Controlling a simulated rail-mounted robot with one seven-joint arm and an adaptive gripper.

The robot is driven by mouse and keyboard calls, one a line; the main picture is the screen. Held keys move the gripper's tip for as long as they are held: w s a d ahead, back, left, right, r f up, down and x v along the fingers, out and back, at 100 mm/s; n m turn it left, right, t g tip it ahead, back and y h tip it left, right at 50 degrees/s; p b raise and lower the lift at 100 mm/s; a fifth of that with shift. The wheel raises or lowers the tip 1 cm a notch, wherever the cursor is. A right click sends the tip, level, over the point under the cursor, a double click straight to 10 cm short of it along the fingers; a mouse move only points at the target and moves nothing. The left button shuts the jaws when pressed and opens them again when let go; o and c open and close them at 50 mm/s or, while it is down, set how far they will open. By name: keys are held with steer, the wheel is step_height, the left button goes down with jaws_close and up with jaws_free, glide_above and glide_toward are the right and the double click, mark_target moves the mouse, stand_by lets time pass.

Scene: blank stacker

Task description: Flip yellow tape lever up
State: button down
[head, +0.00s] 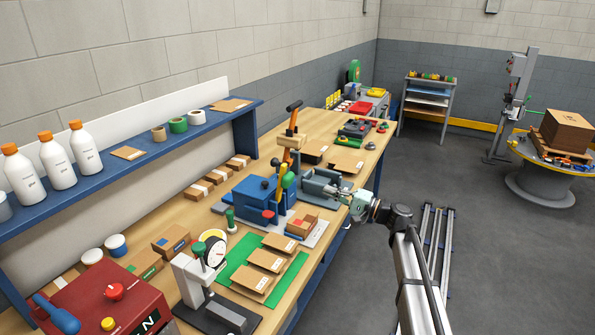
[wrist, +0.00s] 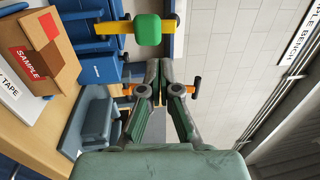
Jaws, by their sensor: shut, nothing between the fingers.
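The yellow lever (head: 283,184) with a green knob (head: 289,168) stands out of the blue tape machine (head: 252,190) on the bench. In the wrist view the yellow lever (wrist: 105,28) and its green knob (wrist: 148,29) are near the top, above the fingertips in the picture. My gripper (head: 347,198) is to the right of the lever in the head view, apart from it. In the wrist view my gripper (wrist: 159,97) has its fingertips together, with nothing held. The lever's base is partly hidden.
A cardboard box (head: 303,221) sits in front of the blue machine. A grey machine (head: 322,185) stands close to my gripper. An orange lever with a black handle (head: 294,106) rises behind it. Green mat (head: 236,277) with envelopes lies nearer.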

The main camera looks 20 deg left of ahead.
steer(key=r, duration=0.2)
steer(key=p, duration=0.6)
glide_toward(286, 167)
steer(key=shift+y, duration=0.4)
steer(key=x, duration=0.6)
steer(key=shift+a, duration=0.1)
steer(key=shift+a+f, duration=0.1)
steer(key=shift+a, duration=0.45)
